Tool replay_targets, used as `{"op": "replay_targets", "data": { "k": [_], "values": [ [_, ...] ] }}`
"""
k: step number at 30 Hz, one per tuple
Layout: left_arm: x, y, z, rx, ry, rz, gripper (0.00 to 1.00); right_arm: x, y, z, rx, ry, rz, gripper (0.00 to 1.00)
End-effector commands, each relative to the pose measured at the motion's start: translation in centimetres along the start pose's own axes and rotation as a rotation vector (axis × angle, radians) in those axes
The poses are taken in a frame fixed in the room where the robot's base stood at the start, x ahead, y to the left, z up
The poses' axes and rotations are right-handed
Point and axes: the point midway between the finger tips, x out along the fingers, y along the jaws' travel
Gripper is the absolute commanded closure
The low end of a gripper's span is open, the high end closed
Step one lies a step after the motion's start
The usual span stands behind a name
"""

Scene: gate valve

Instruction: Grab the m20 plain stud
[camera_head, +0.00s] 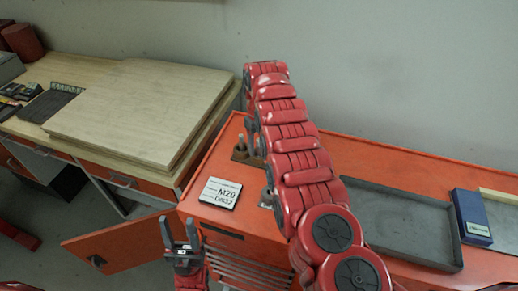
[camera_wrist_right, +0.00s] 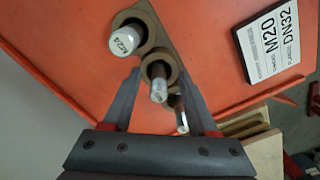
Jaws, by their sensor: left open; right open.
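Several grey studs stand in a row in round holders in the right wrist view. The nearest stud (camera_wrist_right: 124,41) has a label on its end that seems to read M24. A middle stud (camera_wrist_right: 159,90) and a farther stud (camera_wrist_right: 181,118) have no readable label, so I cannot tell which is the M20 plain stud. My right gripper (camera_wrist_right: 158,72) is open, its fingers on either side of the middle stud; contact cannot be told. In the head view the studs (camera_head: 241,145) are partly hidden by my right arm. My left gripper (camera_head: 181,243) is open and empty, low in front of the cabinet.
A sign reading M20 DN32 (camera_head: 220,192) lies on the orange cabinet top (camera_head: 215,165), and also shows in the wrist view (camera_wrist_right: 278,42). A grey tray (camera_head: 400,222) and blue box (camera_head: 470,217) are right. An orange door (camera_head: 115,245) stands open. A wooden board (camera_head: 140,105) lies left.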

Motion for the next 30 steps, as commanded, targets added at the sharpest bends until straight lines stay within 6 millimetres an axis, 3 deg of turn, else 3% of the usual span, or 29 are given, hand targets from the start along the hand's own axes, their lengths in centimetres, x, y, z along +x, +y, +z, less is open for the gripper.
{"op": "replay_targets", "data": {
  "k": [5,12,15,30],
  "values": [
    [-0.03,0.0,0.01,0.0,0.0,0.0,0.5,-0.04,0.01,-0.07,0.0,0.003,0.0,0.43],
    [-0.03,0.0,0.01,0.0,0.0,0.0,0.5,-0.08,0.01,-0.09,0.0,0.003,0.001,0.86],
    [-0.03,0.0,0.01,0.0,0.0,0.0,0.5,-0.09,0.01,-0.09,0.0,0.003,0.001,1.0],
    [-0.19,0.01,0.04,0.0,0.0,0.0,0.5,-0.28,0.03,-0.14,0.0,0.005,0.001,1.0]
  ]
}}
